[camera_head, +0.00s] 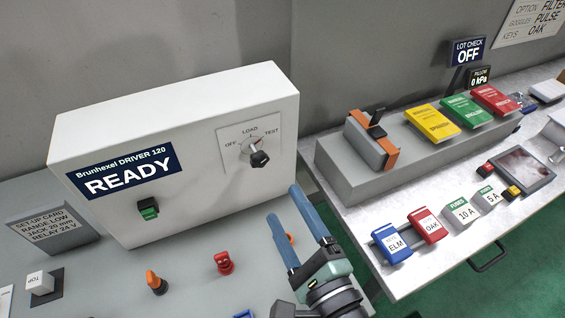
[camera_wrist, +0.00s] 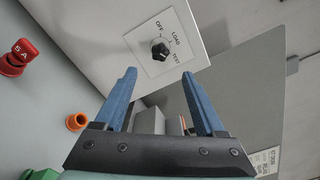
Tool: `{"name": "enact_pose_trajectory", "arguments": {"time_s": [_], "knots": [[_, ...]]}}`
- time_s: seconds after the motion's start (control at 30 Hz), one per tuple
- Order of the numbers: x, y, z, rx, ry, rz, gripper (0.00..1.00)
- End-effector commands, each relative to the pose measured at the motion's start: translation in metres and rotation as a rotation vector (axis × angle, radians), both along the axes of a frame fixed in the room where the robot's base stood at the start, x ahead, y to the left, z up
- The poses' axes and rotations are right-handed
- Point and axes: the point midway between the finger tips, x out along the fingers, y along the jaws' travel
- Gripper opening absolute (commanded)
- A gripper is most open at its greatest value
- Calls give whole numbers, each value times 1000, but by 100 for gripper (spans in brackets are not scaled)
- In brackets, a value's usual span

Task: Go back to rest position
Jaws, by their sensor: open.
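My gripper (camera_head: 292,228) is open and empty, with two blue fingers, in front of the white machine's right side in the head view. It also shows in the wrist view (camera_wrist: 165,88), with its fingers spread apart. The white machine (camera_head: 100,125) has a sign (camera_head: 124,171) reading "Brunhexel DRIVER 120 READY". Its black knob (camera_head: 259,158) sits on a plate marked OFF, LOAD and TEST, and shows beyond the fingers in the wrist view (camera_wrist: 159,52). The knob and gripper appear apart. A green switch (camera_head: 148,209) is low on the machine's front.
Red (camera_head: 223,262) and orange (camera_head: 156,282) parts stand on the grey bench. A set-up card (camera_head: 48,228) is at left. The right table has a grey block (camera_head: 350,185) with coloured packs, a blue ELM box (camera_head: 391,244) and a red OAK box (camera_head: 428,225). Green floor shows beyond.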

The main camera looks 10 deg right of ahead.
Motion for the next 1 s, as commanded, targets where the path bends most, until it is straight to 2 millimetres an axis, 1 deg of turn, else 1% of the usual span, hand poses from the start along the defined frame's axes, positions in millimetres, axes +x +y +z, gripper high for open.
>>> {"name": "enact_pose_trajectory", "arguments": {"time_s": [0.17, 0.2, 0.27, 0.37, 0.4, 0.47, 0.5, 0.57, 0.6, 0.63, 0.67, 0.7, 0.77, 0.8, 0.9, 1.0], "knots": [[0, 0, 0, 0, 0, 0, 72], [3, 1, 4, -22, -11, 1, 72], [10, 3, 16, -89, -44, 1, 72], [30, 11, 53, -311, -152, -12, 72], [39, 14, 75, -434, -212, -28, 72], [52, 20, 114, -639, -316, -69, 72], [58, 23, 143, -779, -389, -109, 72], [63, 29, 186, -984, -492, -184, 72], [63, 32, 217, -1117, -557, -246, 72], [62, 35, 240, -1212, -604, -298, 72], [59, 36, 263, -1303, -646, -357, 72], [53, 38, 292, -1417, -695, -435, 72], [41, 41, 332, -1567, -751, -562, 72], [31, 42, 356, -1654, -778, -645, 72], [6, 43, 402, -1817, -810, -834, 72], [-14, 43, 431, -1918, -812, -970, 72]]}}
